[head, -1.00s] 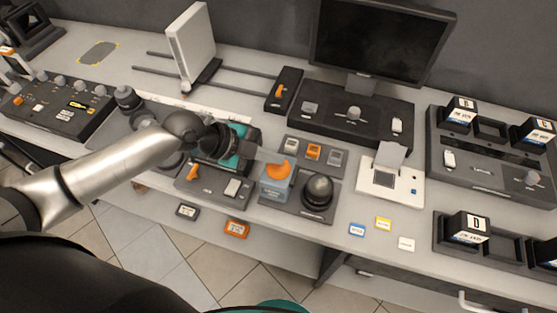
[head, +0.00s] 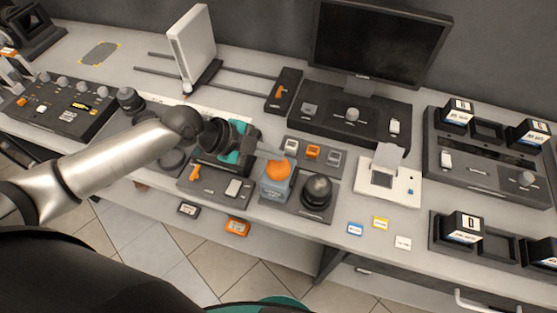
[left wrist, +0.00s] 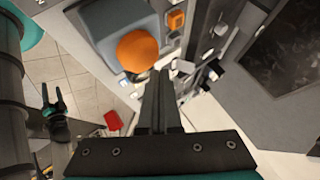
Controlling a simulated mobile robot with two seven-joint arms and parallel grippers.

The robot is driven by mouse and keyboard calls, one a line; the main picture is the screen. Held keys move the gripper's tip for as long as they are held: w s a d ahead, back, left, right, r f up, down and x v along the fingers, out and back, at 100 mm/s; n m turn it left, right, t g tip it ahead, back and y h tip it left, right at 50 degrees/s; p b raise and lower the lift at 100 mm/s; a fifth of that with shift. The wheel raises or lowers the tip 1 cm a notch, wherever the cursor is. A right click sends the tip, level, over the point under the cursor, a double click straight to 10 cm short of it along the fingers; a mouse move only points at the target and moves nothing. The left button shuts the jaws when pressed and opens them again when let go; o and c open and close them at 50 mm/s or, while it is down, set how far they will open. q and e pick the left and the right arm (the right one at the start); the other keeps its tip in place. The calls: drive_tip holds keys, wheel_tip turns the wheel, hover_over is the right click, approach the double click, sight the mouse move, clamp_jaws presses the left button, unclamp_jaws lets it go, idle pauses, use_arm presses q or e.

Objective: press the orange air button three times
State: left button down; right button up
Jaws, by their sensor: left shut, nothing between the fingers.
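The orange air button (head: 278,169) is a large orange dome on a grey box near the bench's front edge. It also shows in the left wrist view (left wrist: 138,52), uncovered. My left gripper (head: 279,154) is shut and empty. Its fingertips are close to the button's far side in the head view. In the left wrist view the fingertips (left wrist: 158,74) lie just beside and below the dome. I cannot tell whether they touch it. The dome looks raised.
A black dome (head: 317,190) stands right of the button. A small panel with an orange square button (head: 313,152) lies behind. A panel with an orange lever (head: 195,171) lies left. A white device (head: 388,181) stands right. A monitor (head: 380,42) stands at the back.

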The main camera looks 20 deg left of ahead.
sight(273, 164)
use_arm(q)
drive_tip(key=shift+r+p, duration=2.15)
drive_tip(key=shift+r, duration=0.45)
drive_tip(key=shift+f, duration=0.1)
idle(0.5)
